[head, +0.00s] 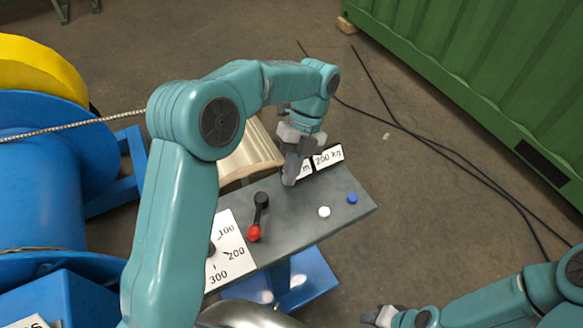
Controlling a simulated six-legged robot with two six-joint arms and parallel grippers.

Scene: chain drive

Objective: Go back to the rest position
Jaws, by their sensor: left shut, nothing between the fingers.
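My left arm reaches in from the lower left over a grey control panel (290,222). Its gripper (290,180) is shut and empty, pointing down above the back edge of the panel, in front of a white label reading "200 kg" (328,157). I cannot tell whether its fingertips touch the panel. My right gripper (378,317) is low at the bottom right, off the panel, partly cut by the frame edge. I cannot tell whether its jaws are open.
Blue machinery (60,170) with a chain stands left. A green container (480,60) stands right. Black cables (425,138) cross the floor.

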